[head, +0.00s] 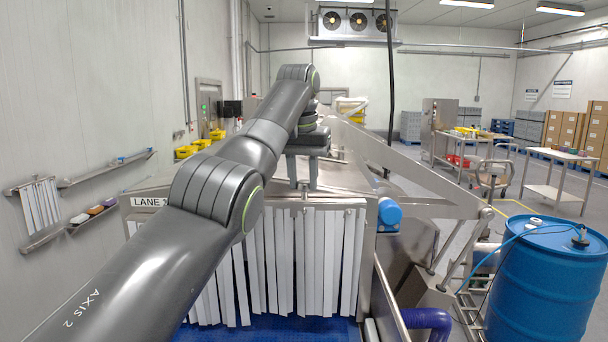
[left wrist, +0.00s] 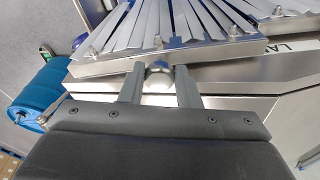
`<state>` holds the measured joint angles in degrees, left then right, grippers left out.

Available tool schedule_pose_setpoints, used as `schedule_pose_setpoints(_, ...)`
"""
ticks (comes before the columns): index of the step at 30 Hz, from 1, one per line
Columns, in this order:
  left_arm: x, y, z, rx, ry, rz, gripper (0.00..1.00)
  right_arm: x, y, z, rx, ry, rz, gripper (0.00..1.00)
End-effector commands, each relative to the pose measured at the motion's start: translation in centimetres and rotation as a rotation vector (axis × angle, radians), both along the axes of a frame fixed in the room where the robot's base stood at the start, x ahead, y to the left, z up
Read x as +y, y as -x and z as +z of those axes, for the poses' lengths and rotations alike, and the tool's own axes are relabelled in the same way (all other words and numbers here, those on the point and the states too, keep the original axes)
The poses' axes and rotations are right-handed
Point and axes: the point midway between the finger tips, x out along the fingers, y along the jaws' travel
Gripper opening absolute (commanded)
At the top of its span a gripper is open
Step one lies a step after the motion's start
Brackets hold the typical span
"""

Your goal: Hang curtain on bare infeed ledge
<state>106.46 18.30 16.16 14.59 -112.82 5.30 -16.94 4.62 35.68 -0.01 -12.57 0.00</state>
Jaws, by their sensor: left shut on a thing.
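The strip curtain (head: 290,262) has white strips hanging down across the tunnel mouth, under the front edge of the steel tunnel hood (head: 345,181). In the left wrist view its metal rail (left wrist: 225,50) with bolts lies along the hood's front edge, strips fanning away. My left gripper (head: 304,186) is above the rail's middle. In the left wrist view its two fingers (left wrist: 158,82) are shut on a round metal knob (left wrist: 158,70) at the rail. My arm covers the curtain's upper left part. I cannot tell if the rail rests on the ledge. My right gripper is not in view.
A blue belt (head: 270,330) runs under the strips. A blue drum (head: 545,285) stands at the right. A steel beam (head: 415,175) slopes down right of the hood. Another strip curtain (head: 40,205) hangs on the left wall. A blue cylinder (head: 390,212) sticks out beside the hood.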

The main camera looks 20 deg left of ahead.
Motion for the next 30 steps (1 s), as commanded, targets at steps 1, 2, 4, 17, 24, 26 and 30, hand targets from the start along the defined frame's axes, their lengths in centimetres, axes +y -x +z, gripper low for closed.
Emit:
schedule_pose_setpoints(1,0.04,-0.02,0.11,-0.003,0.0,0.0,0.0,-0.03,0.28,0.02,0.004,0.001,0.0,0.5)
schedule_pose_setpoints(2,0.04,-0.02,0.07,-0.002,0.0,0.0,0.0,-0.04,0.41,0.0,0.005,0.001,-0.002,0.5)
schedule_pose_setpoints(4,0.04,-0.01,0.02,-0.001,0.0,0.0,0.0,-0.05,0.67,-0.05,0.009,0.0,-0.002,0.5)
schedule_pose_setpoints(17,0.18,-0.04,-0.67,0.002,0.005,0.007,0.0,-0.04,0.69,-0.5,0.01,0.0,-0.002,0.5)
schedule_pose_setpoints(24,0.21,-0.05,-0.66,0.002,0.007,0.008,0.0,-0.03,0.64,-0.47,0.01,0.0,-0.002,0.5)
schedule_pose_setpoints(26,0.21,-0.05,-0.64,0.002,0.007,0.008,0.0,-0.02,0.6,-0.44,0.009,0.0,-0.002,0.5)
schedule_pose_setpoints(30,0.25,-0.08,-0.49,0.002,0.007,0.008,0.0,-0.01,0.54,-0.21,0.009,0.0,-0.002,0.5)
